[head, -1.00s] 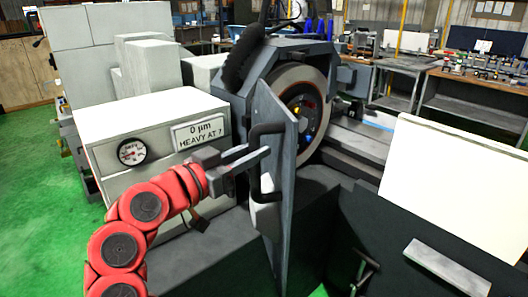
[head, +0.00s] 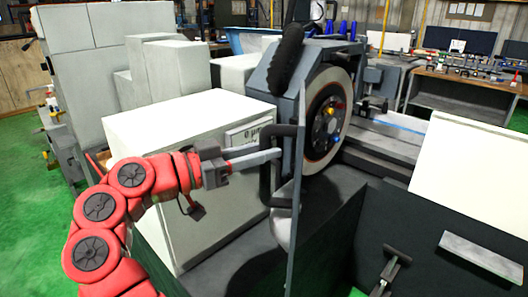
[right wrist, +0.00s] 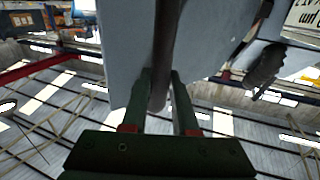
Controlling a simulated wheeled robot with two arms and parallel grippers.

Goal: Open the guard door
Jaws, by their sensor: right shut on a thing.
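The guard door (head: 297,195) is a thin grey upright plate in the head view, seen almost edge-on in front of the grinding wheel (head: 327,125). Its dark bar handle (head: 265,188) is on the left side of the plate. My right gripper (head: 277,155) reaches in from the left, its fingers at the handle's upper part. In the right wrist view, the fingers (right wrist: 162,78) are on either side of the dark handle bar (right wrist: 163,45), shut on it, with the pale door panel (right wrist: 220,45) behind. My left gripper is not in view.
A white box-shaped housing (head: 185,130) with a small display stands behind my right arm. A black hose (head: 286,57) hangs above the wheel. A cream panel (head: 465,175) and a dark machine front are at right.

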